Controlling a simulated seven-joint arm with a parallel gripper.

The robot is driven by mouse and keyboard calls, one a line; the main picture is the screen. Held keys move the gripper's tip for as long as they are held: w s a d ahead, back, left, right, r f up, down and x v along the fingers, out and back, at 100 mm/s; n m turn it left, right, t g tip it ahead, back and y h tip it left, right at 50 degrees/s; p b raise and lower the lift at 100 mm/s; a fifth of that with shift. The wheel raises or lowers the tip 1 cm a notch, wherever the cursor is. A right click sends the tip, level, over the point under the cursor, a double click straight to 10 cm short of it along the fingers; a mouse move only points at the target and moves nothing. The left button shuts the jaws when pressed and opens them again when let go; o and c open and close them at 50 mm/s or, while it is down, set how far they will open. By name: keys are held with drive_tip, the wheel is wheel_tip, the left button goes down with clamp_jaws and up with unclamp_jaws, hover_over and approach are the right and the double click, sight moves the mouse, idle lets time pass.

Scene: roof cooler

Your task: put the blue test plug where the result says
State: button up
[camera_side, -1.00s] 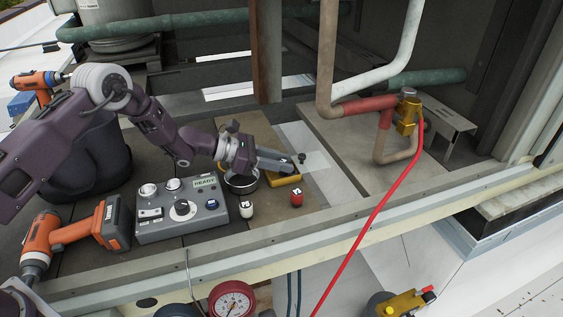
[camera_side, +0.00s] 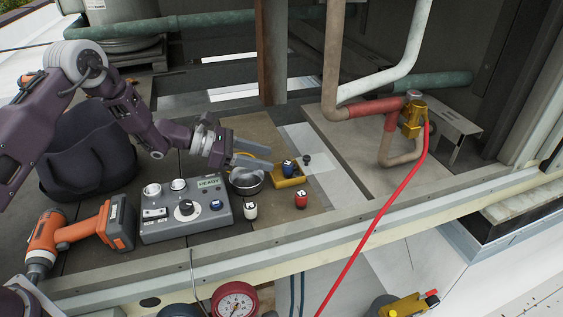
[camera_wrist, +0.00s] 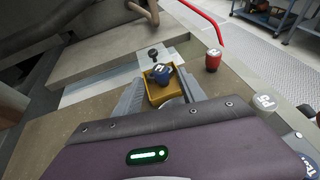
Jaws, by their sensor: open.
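The blue test plug (camera_side: 288,166) stands in a small yellow tray (camera_side: 291,182). It also shows in the wrist view (camera_wrist: 162,74), in line with the gap between my fingers. My gripper (camera_side: 266,163) is open and empty, just left of the plug in the side view; I cannot tell whether a finger touches the tray. A grey test box (camera_side: 185,211) has a small display (camera_side: 209,183) that reads READY. A metal bowl (camera_side: 246,182) sits below my gripper, partly hidden by it.
A white plug (camera_side: 250,211) and a red plug (camera_side: 301,200) stand in front of the bowl and tray. A small black knob (camera_side: 307,158) is behind the tray. An orange drill (camera_side: 75,234) lies left of the box. A red hose (camera_side: 375,215) crosses at right.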

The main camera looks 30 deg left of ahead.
drive_tip(key=v, duration=0.5)
drive_tip(key=shift+a, duration=0.1)
drive_tip(key=s+d+r+m+g+y, duration=0.1)
drive_tip(key=s+d+r+m+g, duration=0.25)
drive_tip(key=s+r+m, duration=0.5)
drive_tip(key=s+d+r+m+g+y, duration=0.15)
drive_tip(key=s+d+r+m, duration=0.35)
drive_tip(key=s+r, duration=0.5)
drive_tip(key=s+a+m+t+y, duration=0.1)
drive_tip(key=s+a+m+y, duration=0.3)
drive_tip(key=s, duration=0.6)
drive_tip(key=s+a+m+t+y, duration=0.2)
drive_tip(key=s+a+m+y, duration=0.2)
drive_tip(key=s+a+m, duration=0.3)
drive_tip(key=s+a, duration=0.1)
drive_tip(key=s, duration=0.2)
drive_tip(key=shift+s+y, duration=0.3)
drive_tip(key=shift+y, duration=0.05)
